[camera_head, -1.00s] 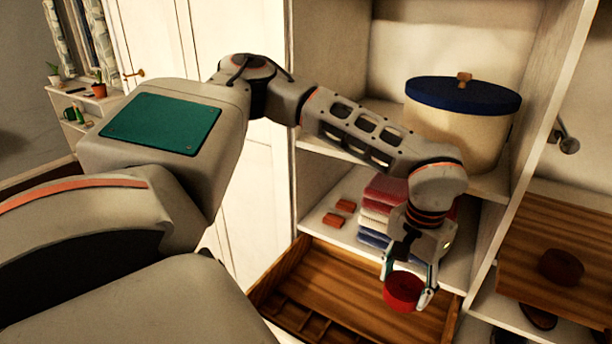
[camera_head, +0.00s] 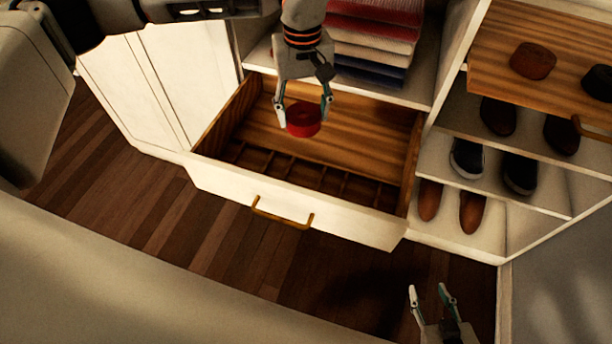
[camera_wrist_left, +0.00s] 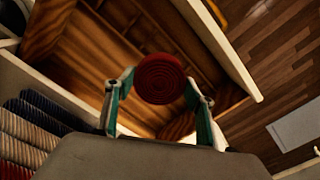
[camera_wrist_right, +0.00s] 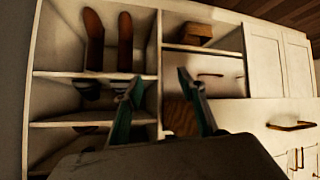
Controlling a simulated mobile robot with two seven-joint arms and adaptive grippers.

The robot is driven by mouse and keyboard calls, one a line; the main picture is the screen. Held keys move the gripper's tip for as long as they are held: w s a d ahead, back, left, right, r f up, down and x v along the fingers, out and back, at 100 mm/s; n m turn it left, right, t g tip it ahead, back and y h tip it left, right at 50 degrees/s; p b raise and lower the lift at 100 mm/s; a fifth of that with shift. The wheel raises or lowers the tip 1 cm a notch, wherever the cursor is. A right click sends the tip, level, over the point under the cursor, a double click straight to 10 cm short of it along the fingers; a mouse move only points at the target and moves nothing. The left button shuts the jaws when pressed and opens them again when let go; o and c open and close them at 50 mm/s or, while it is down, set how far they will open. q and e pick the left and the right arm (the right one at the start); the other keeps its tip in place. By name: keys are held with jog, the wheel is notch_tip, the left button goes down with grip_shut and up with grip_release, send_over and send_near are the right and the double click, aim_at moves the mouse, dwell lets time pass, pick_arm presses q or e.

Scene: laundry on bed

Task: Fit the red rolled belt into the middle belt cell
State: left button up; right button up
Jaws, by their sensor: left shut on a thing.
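The red rolled belt (camera_head: 303,119) is held between the fingers of my left gripper (camera_head: 305,108), above the open drawer. In the left wrist view the belt (camera_wrist_left: 160,78) shows its coiled face between the two fingertips (camera_wrist_left: 158,85). The drawer (camera_head: 345,140) is wooden inside with a white front. A row of belt cells (camera_head: 310,178) with thin dividers runs along its front part, below the belt in the picture; the middle cell cannot be singled out clearly. My right gripper (camera_head: 433,300) is open and empty, low in front of the cabinet.
Folded clothes (camera_head: 370,45) lie on the shelf behind the drawer. To the right, a wooden board (camera_head: 545,85) carries a brown roll (camera_head: 533,60) and a dark one (camera_head: 598,82). Shoes (camera_head: 468,158) stand on shelves below. The drawer handle (camera_head: 282,215) sticks out in front.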

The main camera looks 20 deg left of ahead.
pick_arm(q)
jog(key=shift+d+f, duration=0.15)
jog(key=shift+f, duration=0.5)
notch_tip(320, 180, down, 14)
jog(key=shift+f+b, duration=0.1)
jog(key=shift+b, duration=1.1)
jog(key=shift+f, duration=0.3)
notch_tip(320, 180, down, 4)
jog(key=shift+f+b, duration=0.1)
jog(key=shift+b, duration=0.4)
pick_arm(e)
jog(key=shift+a+f, duration=0.3)
jog(key=shift+f, duration=0.35)
pick_arm(q)
jog(key=o, duration=1.2)
pick_arm(e)
jog(key=shift+s+f, duration=0.1)
jog(key=shift+f, duration=0.05)
